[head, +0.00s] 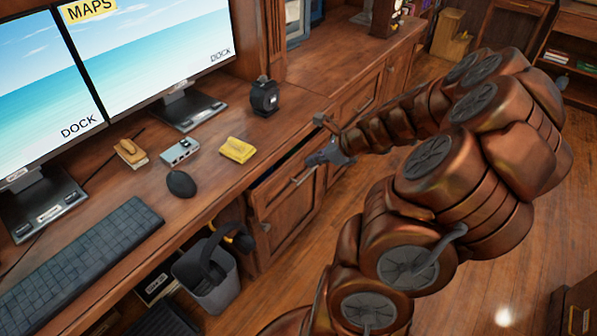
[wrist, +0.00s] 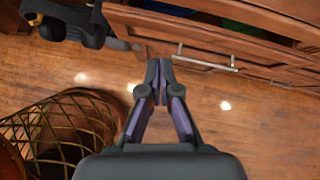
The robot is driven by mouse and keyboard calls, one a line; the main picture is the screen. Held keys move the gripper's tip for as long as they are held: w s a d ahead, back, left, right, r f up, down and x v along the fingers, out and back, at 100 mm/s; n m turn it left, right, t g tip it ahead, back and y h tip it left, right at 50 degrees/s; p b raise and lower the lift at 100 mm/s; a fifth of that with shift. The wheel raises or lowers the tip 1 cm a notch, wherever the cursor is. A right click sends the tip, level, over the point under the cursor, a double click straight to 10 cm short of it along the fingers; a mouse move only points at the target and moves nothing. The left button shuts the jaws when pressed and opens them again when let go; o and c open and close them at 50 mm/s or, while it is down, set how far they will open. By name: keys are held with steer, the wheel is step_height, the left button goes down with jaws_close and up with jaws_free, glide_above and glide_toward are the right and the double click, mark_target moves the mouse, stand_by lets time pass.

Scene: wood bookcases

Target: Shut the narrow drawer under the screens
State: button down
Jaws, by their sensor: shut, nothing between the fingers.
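The wooden drawer (head: 287,205) is under the desk top, to the right of the screens (head: 150,40). It stands part way out, with a dark gap along its top edge. Its metal bar handle (head: 303,174) is on the front face and also shows in the wrist view (wrist: 205,63). My gripper (head: 314,159) is shut and empty, near the drawer's upper front edge at its right end. In the wrist view my gripper (wrist: 158,95) points toward the drawer front, close to the handle. I cannot tell whether it touches. Green and blue things show inside the drawer in the wrist view.
A grey bin (head: 210,285) stands under the desk left of the drawer, with black-and-yellow headphones (head: 238,238) beside it. A wire basket (wrist: 70,125) is on the floor in the wrist view. Other closed cabinet fronts (head: 357,95) lie to the right. Open wood floor lies before the drawer.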

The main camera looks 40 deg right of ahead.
steer(key=s+d+f+m+h, duration=0.1)
steer(key=d+f+m, duration=0.1)
steer(key=d+m, duration=0.15)
glide_toward(292, 166)
step_height(292, 166, down, 4)
steer(key=w, duration=0.1)
steer(key=shift+w+a+f+n+t, duration=0.15)
steer(key=shift+w+a, duration=0.2)
steer(key=shift+w, duration=0.35)
steer(key=shift+w+a+f+n+t, duration=0.15)
steer(key=shift+w+a, duration=0.15)
steer(key=shift+w, duration=0.4)
steer(key=shift+r, duration=0.1)
